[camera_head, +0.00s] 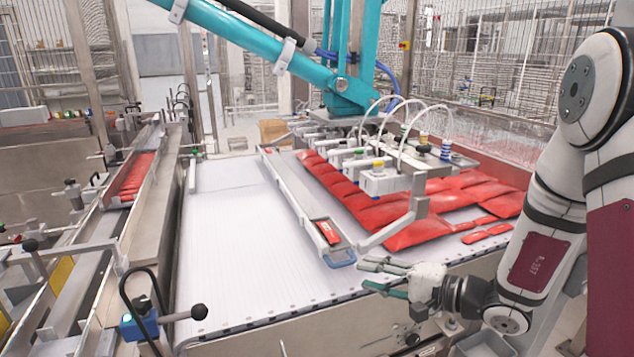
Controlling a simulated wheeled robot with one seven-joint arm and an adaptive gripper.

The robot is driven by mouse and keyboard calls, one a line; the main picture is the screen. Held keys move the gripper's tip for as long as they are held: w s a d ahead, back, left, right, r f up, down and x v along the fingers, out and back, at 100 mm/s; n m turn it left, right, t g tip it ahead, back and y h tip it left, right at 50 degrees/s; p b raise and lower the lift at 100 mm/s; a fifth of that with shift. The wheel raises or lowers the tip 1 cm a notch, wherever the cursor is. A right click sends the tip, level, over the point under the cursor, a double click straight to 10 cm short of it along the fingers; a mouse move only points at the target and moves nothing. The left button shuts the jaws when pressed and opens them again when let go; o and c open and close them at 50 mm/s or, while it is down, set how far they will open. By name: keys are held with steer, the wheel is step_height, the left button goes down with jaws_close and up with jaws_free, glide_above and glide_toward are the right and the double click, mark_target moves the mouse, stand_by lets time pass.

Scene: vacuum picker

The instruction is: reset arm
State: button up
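My gripper (385,275) is at the lower right, in front of the near edge of the white conveyor (235,240). Its fingers point left and stand apart, with nothing visible between them. My arm (555,225) comes in from the right edge, bent at the elbow. The gripper is near the blue-handled end of a long grey channel (305,205), apart from it as far as I can tell. A red packet (328,232) lies in that near end of the channel.
Several red packets (420,232) lie on the conveyor's right side under a vacuum picker head (385,180) on a teal arm (260,42). A side conveyor with red packets (135,175) runs at left. The conveyor's left half is clear.

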steer(key=s+a+r+n+g+h, duration=0.1)
steer(key=s+a+r+n+g, duration=0.3)
steer(key=s, duration=0.5)
steer(key=s+a+r+n+g+h, duration=0.1)
steer(key=s+a+r+n+g, duration=0.3)
steer(key=s, duration=0.4)
steer(key=s+d+r+n+t+h, duration=0.1)
steer(key=s+d+r+h, duration=0.4)
steer(key=s+d+h, duration=0.5)
steer(key=d+t, duration=0.1)
steer(key=d, duration=0.2)
steer(key=shift+r+t, duration=0.2)
steer(key=shift+t, duration=0.2)
steer(key=shift+s, duration=0.1)
